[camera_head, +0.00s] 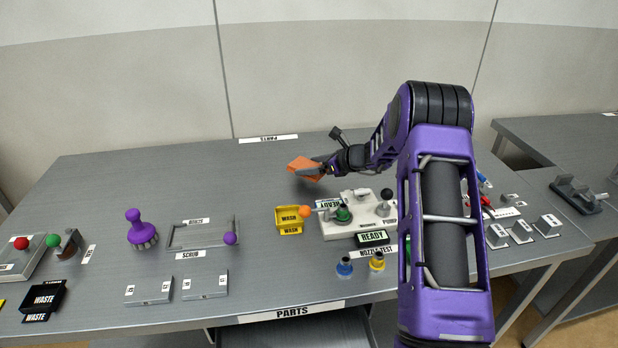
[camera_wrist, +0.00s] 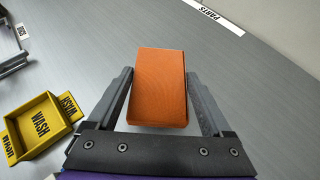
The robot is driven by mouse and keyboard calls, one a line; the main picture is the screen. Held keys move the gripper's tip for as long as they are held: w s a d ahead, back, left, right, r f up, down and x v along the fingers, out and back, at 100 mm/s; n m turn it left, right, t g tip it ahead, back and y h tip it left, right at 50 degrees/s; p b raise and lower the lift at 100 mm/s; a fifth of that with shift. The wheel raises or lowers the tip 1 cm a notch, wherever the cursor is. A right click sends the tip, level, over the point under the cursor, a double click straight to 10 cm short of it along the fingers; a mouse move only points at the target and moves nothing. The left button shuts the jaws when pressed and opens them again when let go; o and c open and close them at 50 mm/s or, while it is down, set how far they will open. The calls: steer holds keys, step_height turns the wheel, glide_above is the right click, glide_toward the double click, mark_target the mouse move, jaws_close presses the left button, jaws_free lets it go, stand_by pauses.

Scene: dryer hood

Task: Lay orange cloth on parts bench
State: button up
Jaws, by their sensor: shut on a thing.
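The orange cloth (camera_head: 303,167) is at the tip of my gripper (camera_head: 318,171), over the back middle of the parts bench (camera_head: 190,165). In the wrist view the cloth (camera_wrist: 160,85) looks like a folded block between the two fingers of my gripper (camera_wrist: 160,88). My gripper is shut on it. The bench's grey top (camera_wrist: 230,70) shows behind the cloth. I cannot tell whether the cloth touches the bench top or hangs just above it.
A yellow WASH tray (camera_head: 290,222) stands in front of the cloth and shows at left in the wrist view (camera_wrist: 42,125). A white fixture (camera_head: 355,218) with levers is to its right. A purple brush (camera_head: 141,230) stands farther left. The back left of the bench is clear.

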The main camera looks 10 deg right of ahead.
mark_target(311, 183)
steer(key=shift+f, duration=1.7)
steer(key=shift+f+b, duration=0.2)
steer(key=shift+b, duration=0.15)
steer(key=o, duration=1.1)
steer(key=shift+s+d+r, duration=0.1)
steer(key=shift+d+r, duration=0.1)
steer(key=shift+r, duration=0.15)
steer(key=p+v, duration=0.1)
steer(key=v, duration=1)
steer(key=shift+s+d, duration=0.15)
steer(key=shift+s, duration=0.1)
